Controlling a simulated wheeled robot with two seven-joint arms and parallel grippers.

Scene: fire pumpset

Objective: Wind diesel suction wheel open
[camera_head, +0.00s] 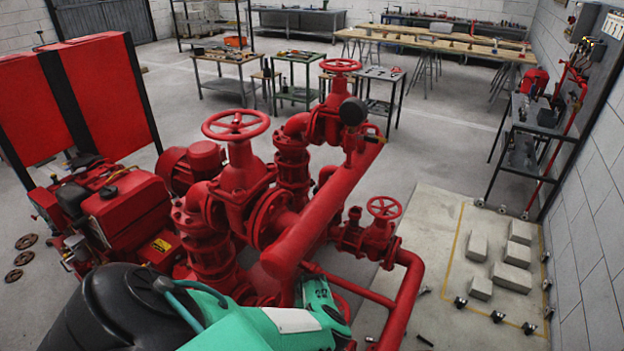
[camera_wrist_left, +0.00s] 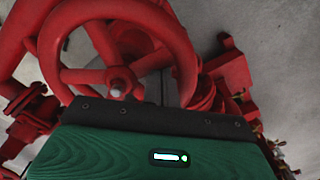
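A red pumpset carries a large spoked handwheel (camera_head: 235,124) on the near valve, a second handwheel (camera_head: 341,65) farther back and a small handwheel (camera_head: 384,207) at right. No label shows which is the diesel suction wheel. My left arm, teal and black, comes in from the bottom left, low beside the red pipes. In the left wrist view, a spoked red wheel (camera_wrist_left: 118,84) with a pale hub nut fills the upper left, close beyond my green gripper body (camera_wrist_left: 165,150). The gripper's fingers are hidden, so their opening and any contact do not show. My right gripper is not in view.
A thick red pipe (camera_head: 320,205) slants across the middle, close to my arm. The red diesel engine (camera_head: 125,215) stands at left. Pale blocks (camera_head: 511,278) lie on a marked pad at right. Workbenches (camera_head: 430,42) stand at the back, with open floor before them.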

